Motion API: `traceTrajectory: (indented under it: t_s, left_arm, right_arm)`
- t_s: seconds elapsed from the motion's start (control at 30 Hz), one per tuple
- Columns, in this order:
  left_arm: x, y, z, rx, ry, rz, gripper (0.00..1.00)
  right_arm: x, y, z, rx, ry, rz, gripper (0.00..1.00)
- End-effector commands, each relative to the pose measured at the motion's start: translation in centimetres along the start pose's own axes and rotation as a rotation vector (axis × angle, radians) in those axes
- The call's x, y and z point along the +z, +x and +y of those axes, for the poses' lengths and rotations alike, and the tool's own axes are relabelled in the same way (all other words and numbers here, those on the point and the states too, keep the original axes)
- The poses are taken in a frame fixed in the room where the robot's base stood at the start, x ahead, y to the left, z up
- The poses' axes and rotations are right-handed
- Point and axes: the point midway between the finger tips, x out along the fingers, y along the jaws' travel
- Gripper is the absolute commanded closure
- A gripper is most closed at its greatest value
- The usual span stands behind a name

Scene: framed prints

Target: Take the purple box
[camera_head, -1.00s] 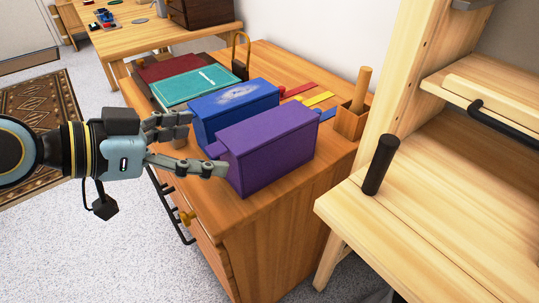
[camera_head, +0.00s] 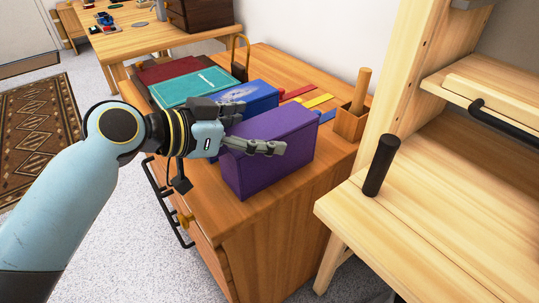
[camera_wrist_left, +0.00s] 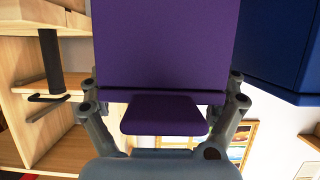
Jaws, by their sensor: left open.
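The purple box (camera_head: 270,172) stands upright on the wooden cabinet top, at the end of a row beside a blue box (camera_head: 258,92). My left gripper (camera_head: 258,129) is open, with one finger on the near side of the purple box and the other on the side towards the blue box. In the left wrist view, the purple box (camera_wrist_left: 165,45) fills the middle, and its small protruding purple part lies between the two spread fingers (camera_wrist_left: 165,95). I cannot tell whether the fingers touch it. My right gripper is not in view.
The blue box (camera_wrist_left: 282,45) stands close beside the purple one. Teal (camera_head: 193,87) and dark red (camera_head: 168,69) items lie farther back. A wooden holder (camera_head: 350,123) stands at the cabinet's right. A wooden shelf unit (camera_head: 450,190) with a black handle (camera_head: 381,165) is at the right.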

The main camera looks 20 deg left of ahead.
Motion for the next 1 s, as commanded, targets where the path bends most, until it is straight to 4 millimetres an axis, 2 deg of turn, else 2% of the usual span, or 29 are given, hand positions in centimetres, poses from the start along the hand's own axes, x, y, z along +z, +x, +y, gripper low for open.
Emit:
traceTrajectory:
  t_s: [0.17, 0.8, 1.0]
  left_arm:
    - [0.0, -0.01, -0.01, 0.0, 0.001, 0.0, 0.04]
    - [-0.01, -0.04, -0.02, -0.001, 0.001, 0.0, 0.88]
    - [-0.21, -0.06, -0.05, -0.002, 0.002, 0.004, 0.88]
  right_arm:
    - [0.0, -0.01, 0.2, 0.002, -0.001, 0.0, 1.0]
    - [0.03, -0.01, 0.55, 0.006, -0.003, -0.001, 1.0]
    - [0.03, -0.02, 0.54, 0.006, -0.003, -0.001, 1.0]
